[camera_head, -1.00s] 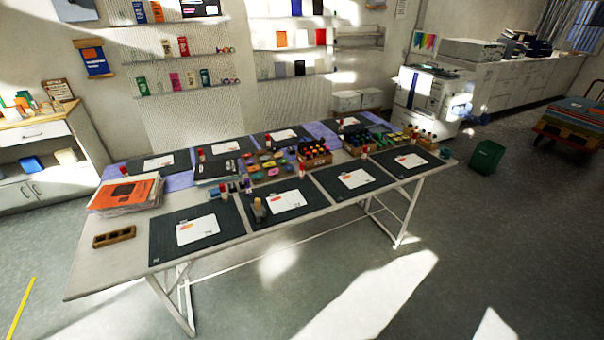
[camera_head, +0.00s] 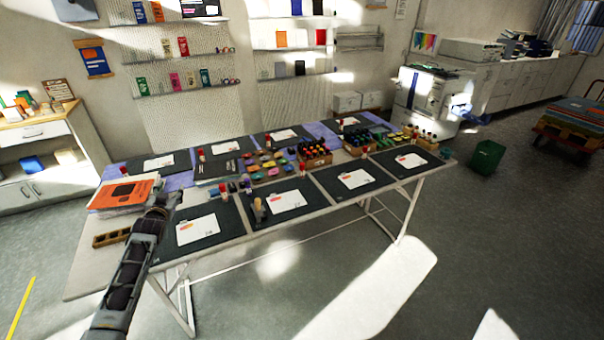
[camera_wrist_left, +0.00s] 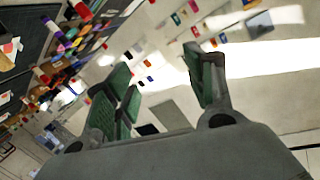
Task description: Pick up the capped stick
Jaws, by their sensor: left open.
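Several small upright sticks with red caps stand on the long table. One (camera_head: 222,190) is near the front mats, just left of the middle. Others stand by the back mats, one at the left (camera_head: 201,156) and one at the far end (camera_head: 341,125). I cannot tell which is the capped stick of the task. My left gripper (camera_head: 167,199) is above the table's left part, beside the stack of papers and left of these sticks. In the left wrist view its green-padded fingers (camera_wrist_left: 160,88) are spread and empty. The table shows tilted at that view's left. My right gripper is not visible.
An orange-topped paper stack (camera_head: 126,194) lies at the table's left. A wooden block with holes (camera_head: 112,237) is partly behind my arm. Dark mats with white cards (camera_head: 197,230) line the front edge. Racks of bottles (camera_head: 314,152) and a stamp (camera_head: 259,211) stand among them.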

